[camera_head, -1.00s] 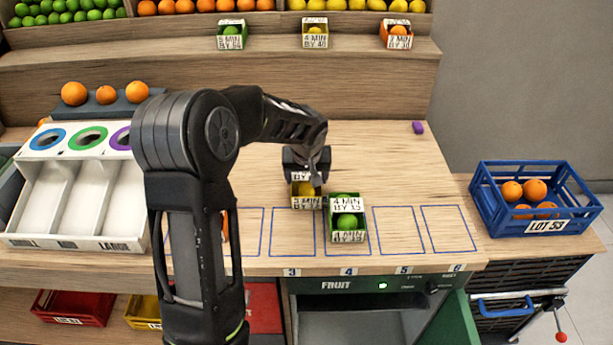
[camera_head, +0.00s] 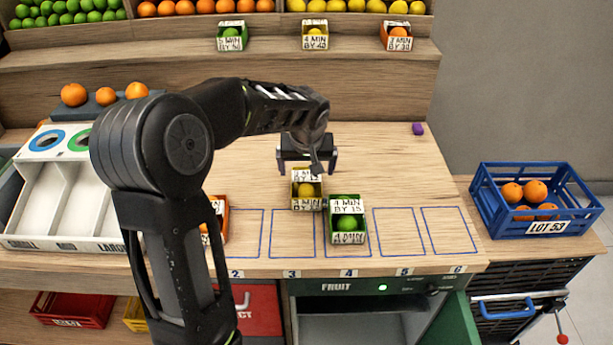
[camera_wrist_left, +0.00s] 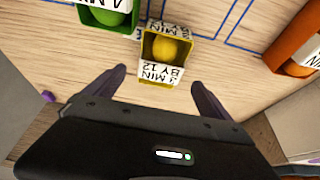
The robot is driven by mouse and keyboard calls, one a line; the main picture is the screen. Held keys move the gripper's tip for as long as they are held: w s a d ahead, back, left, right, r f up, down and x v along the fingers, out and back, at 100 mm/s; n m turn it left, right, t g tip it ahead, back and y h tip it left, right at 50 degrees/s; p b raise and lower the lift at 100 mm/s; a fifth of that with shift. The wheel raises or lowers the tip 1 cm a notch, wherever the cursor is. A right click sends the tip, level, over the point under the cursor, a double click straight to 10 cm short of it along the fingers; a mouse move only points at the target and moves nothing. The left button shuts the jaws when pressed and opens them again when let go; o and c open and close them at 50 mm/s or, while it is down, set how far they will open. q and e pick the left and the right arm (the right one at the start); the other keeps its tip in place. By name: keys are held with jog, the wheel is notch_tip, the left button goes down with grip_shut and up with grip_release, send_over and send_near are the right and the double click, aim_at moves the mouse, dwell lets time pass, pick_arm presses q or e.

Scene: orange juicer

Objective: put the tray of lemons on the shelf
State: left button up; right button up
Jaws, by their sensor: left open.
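The yellow tray of lemons (camera_head: 307,190) stands on the counter, behind the outlined slots and just left of the green tray. One lemon shows in it, and its label reads "BY 12" in the left wrist view (camera_wrist_left: 166,50). My left gripper (camera_head: 307,165) is over the counter just behind this tray. The shelf (camera_head: 270,45) at the back holds small green, yellow and orange trays. My right gripper is not in view.
A green tray of limes (camera_head: 347,222) stands close on the yellow tray's right. An orange tray (camera_head: 218,222) is partly hidden by my left arm. A blue crate (camera_head: 530,222) with oranges is at the right. The counter's back right is clear except for a purple object (camera_head: 418,128).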

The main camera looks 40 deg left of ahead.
pick_arm(q)
jog(key=v, duration=0.6)
jog(key=shift+o, duration=0.5)
jog(key=shift+r, duration=0.1)
